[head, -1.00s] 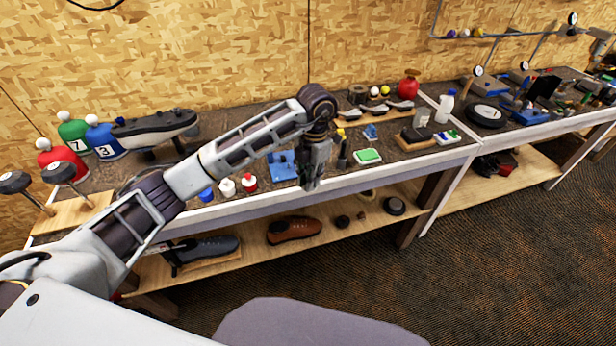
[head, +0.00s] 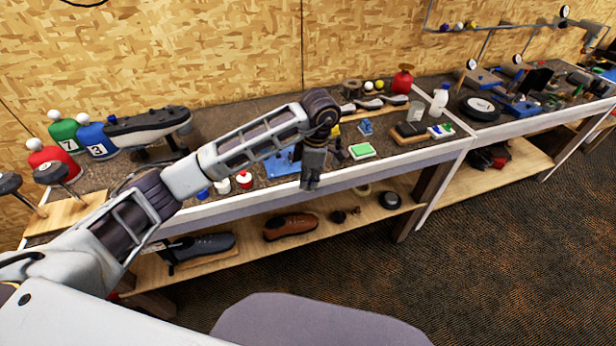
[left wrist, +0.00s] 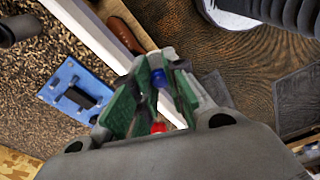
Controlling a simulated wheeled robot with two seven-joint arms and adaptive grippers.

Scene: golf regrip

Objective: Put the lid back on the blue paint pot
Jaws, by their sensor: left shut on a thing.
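My left gripper (head: 311,183) hangs pointing down in front of the bench edge, to the right of the paint pots in the head view. In the left wrist view its green-padded fingers (left wrist: 158,88) are shut on a small blue thing, which looks like the blue lid (left wrist: 158,78). The blue paint pot (head: 202,193) stands near the bench's front edge beside my forearm, small and partly hidden. My right gripper is out of view.
A white pot (head: 223,186) stands between the blue and red ones. A blue fixture (head: 283,162) is behind my gripper, and a green-topped box (head: 362,150) is to its right. Shoes, including a brown one (head: 290,227), rest on the shelf below. Free floor lies in front.

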